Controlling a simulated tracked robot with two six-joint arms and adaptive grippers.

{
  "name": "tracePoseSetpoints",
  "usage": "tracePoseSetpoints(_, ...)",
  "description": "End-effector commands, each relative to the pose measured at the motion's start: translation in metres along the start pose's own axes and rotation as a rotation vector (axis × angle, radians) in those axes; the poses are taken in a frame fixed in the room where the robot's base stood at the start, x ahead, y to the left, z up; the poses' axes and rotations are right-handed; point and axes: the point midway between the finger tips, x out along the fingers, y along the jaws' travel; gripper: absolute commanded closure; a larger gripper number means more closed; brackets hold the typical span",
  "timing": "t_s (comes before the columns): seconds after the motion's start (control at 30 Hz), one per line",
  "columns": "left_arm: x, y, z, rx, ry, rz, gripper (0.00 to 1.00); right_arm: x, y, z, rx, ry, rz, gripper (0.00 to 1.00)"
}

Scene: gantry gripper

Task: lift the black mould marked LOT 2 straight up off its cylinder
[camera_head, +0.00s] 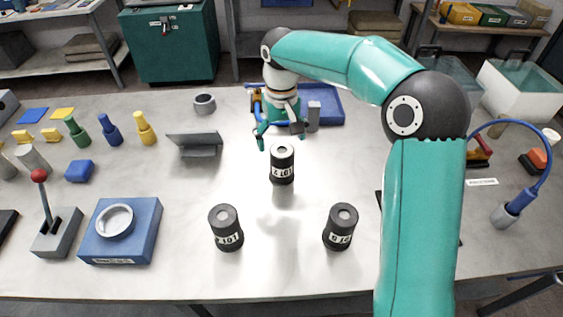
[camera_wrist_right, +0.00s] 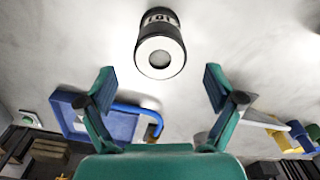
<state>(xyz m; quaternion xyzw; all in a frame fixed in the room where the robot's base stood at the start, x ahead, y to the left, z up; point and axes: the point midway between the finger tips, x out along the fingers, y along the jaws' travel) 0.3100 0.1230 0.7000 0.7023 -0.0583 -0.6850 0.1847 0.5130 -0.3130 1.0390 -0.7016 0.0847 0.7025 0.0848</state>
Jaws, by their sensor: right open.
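Three black moulds with white labels stand upright on the table, each showing a pale round top. The back middle mould (camera_head: 282,166) has an upside-down label that seems to read LOT 2. The front left mould (camera_head: 226,230) and front right mould (camera_head: 341,228) have labels I cannot read surely. Any cylinder inside is hidden except perhaps the pale top. My right gripper (camera_head: 281,136) is open and empty, just behind and above the back mould. In the right wrist view, this mould (camera_wrist_right: 160,38) lies beyond the open fingertips (camera_wrist_right: 159,80), roughly centred between them, not touching. My left gripper is not in view.
A grey angled bracket (camera_head: 196,146) and grey ring (camera_head: 205,103) stand left of the gripper. A blue tray (camera_head: 332,108) lies behind it. A blue block with a ring (camera_head: 120,230) and a red-knobbed lever (camera_head: 56,235) are front left. The table between the moulds is clear.

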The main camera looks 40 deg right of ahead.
Motion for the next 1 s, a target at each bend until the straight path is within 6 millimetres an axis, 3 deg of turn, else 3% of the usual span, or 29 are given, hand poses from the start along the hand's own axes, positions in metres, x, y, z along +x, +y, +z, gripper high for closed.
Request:
tracePoseSetpoints(0.33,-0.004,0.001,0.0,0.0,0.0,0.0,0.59,0.026,0.0,0.001,-0.001,-0.003,0.001,0.08)
tracePoseSetpoints(0.6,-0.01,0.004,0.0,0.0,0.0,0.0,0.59,0.062,-0.001,0.002,-0.002,-0.002,0.0,0.08)
tracePoseSetpoints(0.9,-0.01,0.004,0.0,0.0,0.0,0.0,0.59,0.068,-0.002,0.002,-0.002,0.001,0.0,0.08)
tracePoseSetpoints(1.0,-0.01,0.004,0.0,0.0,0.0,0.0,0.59,0.068,-0.002,0.001,-0.003,0.001,0.0,0.25)
